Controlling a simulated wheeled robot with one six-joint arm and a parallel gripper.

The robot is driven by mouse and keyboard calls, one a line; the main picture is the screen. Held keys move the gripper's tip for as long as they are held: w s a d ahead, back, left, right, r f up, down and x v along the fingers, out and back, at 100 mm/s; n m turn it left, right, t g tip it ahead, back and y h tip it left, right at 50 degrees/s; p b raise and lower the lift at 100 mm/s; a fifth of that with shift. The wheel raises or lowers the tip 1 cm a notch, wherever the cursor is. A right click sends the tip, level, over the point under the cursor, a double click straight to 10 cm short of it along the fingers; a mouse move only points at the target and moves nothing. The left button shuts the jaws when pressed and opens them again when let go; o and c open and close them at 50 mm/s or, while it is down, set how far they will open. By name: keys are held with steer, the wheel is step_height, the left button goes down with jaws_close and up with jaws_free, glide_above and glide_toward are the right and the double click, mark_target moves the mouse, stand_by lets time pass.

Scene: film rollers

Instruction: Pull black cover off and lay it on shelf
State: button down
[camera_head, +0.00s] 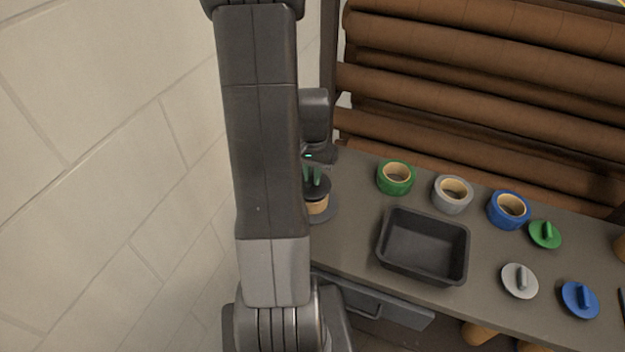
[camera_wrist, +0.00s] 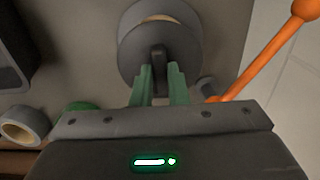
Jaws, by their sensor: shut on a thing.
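The black cover (camera_wrist: 132,62) is a round disc with an upright black grip (camera_wrist: 158,68). My gripper (camera_wrist: 159,88) is shut on that grip with its green fingers. In the head view, my gripper (camera_head: 312,175) and the black cover (camera_head: 320,190) are partly hidden behind my arm. A tan-cored roll (camera_head: 317,208) shows just beneath the cover, on a grey round base. In the wrist view, the cover hides most of this roll. I cannot tell whether the cover touches it. The shelf (camera_head: 355,235) is the grey surface below the brown rollers.
An empty black bin (camera_head: 424,246) stands to the right. Green (camera_head: 396,178), grey (camera_head: 453,194) and blue (camera_head: 509,209) rolls stand along the back. Green (camera_head: 545,235), grey (camera_head: 520,281) and blue (camera_head: 580,300) covers lie farther right. An orange rod (camera_wrist: 262,53) shows in the wrist view.

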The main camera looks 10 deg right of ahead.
step_height(320, 180, up, 8)
steer(key=shift+r, duration=0.1)
step_height(320, 180, up, 5)
steer(key=p, duration=0.3)
steer(key=shift+r+p, duration=0.2)
steer(key=shift+p, duration=0.1)
stand_by(0.6)
steer(key=shift+s, duration=0.1)
stand_by(0.3)
